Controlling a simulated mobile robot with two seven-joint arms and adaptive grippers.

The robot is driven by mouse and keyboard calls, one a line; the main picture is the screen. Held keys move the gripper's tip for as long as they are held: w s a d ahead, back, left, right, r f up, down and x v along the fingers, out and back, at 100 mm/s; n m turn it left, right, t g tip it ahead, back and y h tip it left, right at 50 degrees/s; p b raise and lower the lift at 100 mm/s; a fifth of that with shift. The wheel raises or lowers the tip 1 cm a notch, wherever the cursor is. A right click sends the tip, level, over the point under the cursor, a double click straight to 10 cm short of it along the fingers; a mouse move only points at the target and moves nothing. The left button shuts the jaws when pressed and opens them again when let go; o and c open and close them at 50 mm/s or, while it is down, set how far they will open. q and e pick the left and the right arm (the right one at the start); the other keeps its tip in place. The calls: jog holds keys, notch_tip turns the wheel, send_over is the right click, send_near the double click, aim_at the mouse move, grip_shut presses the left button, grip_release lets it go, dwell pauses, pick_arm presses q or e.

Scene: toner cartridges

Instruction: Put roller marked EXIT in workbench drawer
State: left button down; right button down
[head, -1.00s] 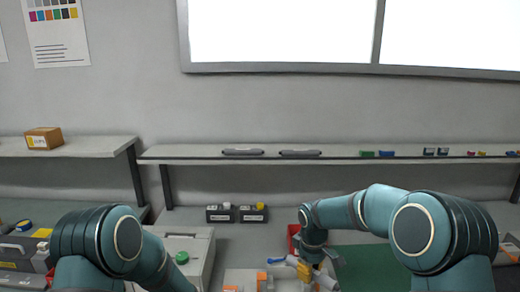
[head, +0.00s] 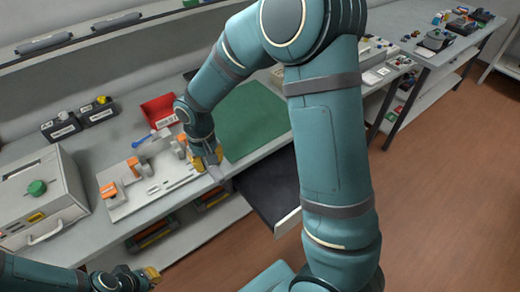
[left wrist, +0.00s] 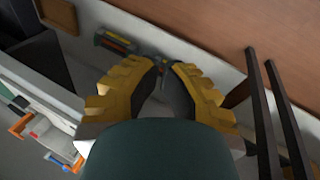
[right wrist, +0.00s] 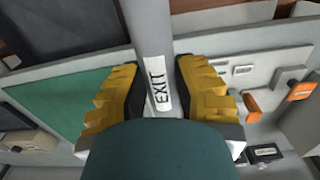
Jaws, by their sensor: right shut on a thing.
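The roller marked EXIT (right wrist: 149,28) is a grey rod with a white label reading EXIT in the right wrist view. My right gripper (right wrist: 158,75) is shut around it, one finger on each side. In the head view my right gripper (head: 207,160) is over the bench's front edge, left of the open drawer; the roller is mostly hidden there. The workbench drawer (head: 268,185) is pulled out, with a dark floor and a pale front. My left gripper (head: 152,275) is low at the left, below the bench edge; its fingertips (left wrist: 166,68) are close together with nothing seen between them.
A white tray (head: 155,187) with orange clips lies left of my right gripper. A green mat (head: 245,120) covers the bench behind the drawer. A red bin (head: 160,108), black cartridges (head: 97,110) and a grey printer-like box (head: 62,185) stand further left.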

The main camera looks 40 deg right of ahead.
jog(key=d+f+m+b, duration=0.3)
jog(key=d+f+m, duration=0.65)
jog(key=d, duration=0.45)
jog(key=m+b, duration=0.4)
jog(key=m, duration=0.4)
send_over(292, 185)
notch_tip(292, 185, down, 15)
jog(key=shift+r, duration=0.15)
jog(key=shift+f+b, duration=0.7)
jog(key=shift+f, duration=1.6)
jog(key=shift+f, duration=0.15)
jog(key=c, duration=1)
grip_release()
jog(key=shift+o, duration=0.9)
